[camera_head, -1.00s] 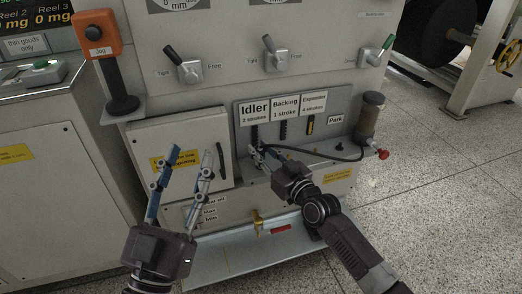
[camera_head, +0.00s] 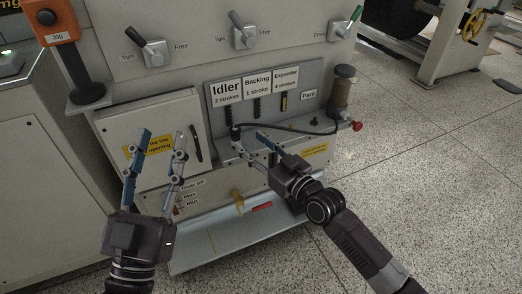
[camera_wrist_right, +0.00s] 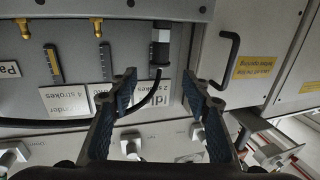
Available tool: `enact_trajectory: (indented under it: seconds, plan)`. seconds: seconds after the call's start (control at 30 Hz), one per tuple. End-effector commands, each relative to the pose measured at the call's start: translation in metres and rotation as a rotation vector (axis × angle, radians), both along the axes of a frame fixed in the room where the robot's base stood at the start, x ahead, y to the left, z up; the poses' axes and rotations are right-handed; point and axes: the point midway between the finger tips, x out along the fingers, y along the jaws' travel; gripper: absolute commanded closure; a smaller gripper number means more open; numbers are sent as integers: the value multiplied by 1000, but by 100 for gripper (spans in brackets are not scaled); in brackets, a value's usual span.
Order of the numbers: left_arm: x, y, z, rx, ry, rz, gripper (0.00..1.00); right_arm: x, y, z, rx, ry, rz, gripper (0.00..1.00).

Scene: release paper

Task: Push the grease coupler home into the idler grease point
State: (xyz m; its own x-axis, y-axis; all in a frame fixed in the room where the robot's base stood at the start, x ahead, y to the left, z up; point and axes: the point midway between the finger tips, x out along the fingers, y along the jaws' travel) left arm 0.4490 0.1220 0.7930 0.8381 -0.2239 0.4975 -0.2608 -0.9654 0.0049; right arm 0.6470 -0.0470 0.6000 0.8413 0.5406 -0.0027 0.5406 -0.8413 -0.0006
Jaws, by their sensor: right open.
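The grease coupler (camera_wrist_right: 161,45), a black and silver cylinder with a black hose, stands upright below the Idler label (camera_head: 226,89). The right wrist view shows it upside down, its end against the ledge in line with the brass fittings. The idler grease point itself is hidden behind the coupler, so I cannot tell how deep it sits. In the head view the coupler (camera_head: 235,131) is small. My right gripper (camera_wrist_right: 158,80) is open, with one finger on each side of the coupler and hose, apart from both. My left gripper (camera_head: 164,136) is open and empty before the cabinet door.
Brass fittings for Backing (camera_wrist_right: 97,26) and Expander (camera_wrist_right: 22,27) sit along the ledge. The hose runs right to the grease pump (camera_head: 341,92) with its red knob (camera_head: 357,125). A door handle (camera_wrist_right: 229,59) is beside my right gripper. A yellow tap (camera_head: 238,203) sticks out below.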

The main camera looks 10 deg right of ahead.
Motion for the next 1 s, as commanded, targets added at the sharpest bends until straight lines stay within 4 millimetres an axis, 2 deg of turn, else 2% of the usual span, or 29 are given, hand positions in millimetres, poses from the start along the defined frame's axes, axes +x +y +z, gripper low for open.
enact_trajectory:
  seconds: [0.1,0.27,0.83,0.93,1.0]
  plan:
    - [0,0,0,0,0,0,60,-18,-12,-1,-2,0,-1,56]
    - [0,0,0,0,1,0,60,-30,-19,0,0,-1,0,56]
    - [0,0,0,0,1,0,60,-33,-20,2,2,-3,0,56]
    - [0,0,0,0,1,0,60,-43,-16,10,23,-26,-5,56]
    - [0,0,0,0,1,0,60,-59,-10,26,56,-67,-18,56]
